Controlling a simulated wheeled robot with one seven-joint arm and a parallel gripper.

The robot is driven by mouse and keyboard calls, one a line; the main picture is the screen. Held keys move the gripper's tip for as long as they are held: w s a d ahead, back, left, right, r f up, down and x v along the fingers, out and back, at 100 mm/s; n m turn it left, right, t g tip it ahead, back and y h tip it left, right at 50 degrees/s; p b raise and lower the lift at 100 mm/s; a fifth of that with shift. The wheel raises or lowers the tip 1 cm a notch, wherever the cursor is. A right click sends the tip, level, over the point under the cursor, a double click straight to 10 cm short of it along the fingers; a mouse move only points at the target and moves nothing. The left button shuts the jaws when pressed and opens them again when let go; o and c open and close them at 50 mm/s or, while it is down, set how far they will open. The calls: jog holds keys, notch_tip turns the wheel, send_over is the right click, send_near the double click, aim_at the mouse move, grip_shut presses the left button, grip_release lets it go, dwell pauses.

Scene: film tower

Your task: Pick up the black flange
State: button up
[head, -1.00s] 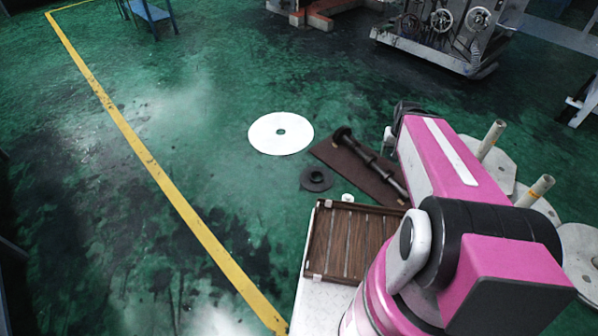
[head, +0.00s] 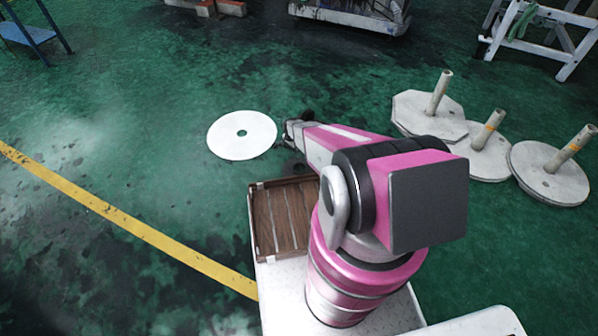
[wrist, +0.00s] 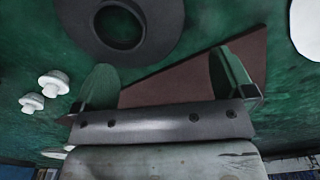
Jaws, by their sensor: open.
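The black flange (wrist: 78,29) is a dark flat ring with a round hole, lying at the top of the wrist view, left of centre. In the head view a dark bit of it (head: 293,168) shows just below my arm; the rest is hidden. My gripper (wrist: 164,78) is open, its two fingers wide apart with nothing between them. The flange lies beyond the fingertips, nearer the left finger, and appears apart from them.
A brown board (wrist: 170,92) lies on the floor below the fingers. Two white knobs (wrist: 53,84) stand left. A white disc (head: 225,138) lies left of my gripper. A slatted brown tray (head: 262,222) is near my base. Stone bases with posts (head: 548,180) stand right.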

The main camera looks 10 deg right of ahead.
aim_at(292, 164)
notch_tip(292, 164, down, 11)
jog(key=shift+w+a+r, duration=0.1)
jog(key=shift+w+a, duration=0.05)
jog(key=c, duration=1)
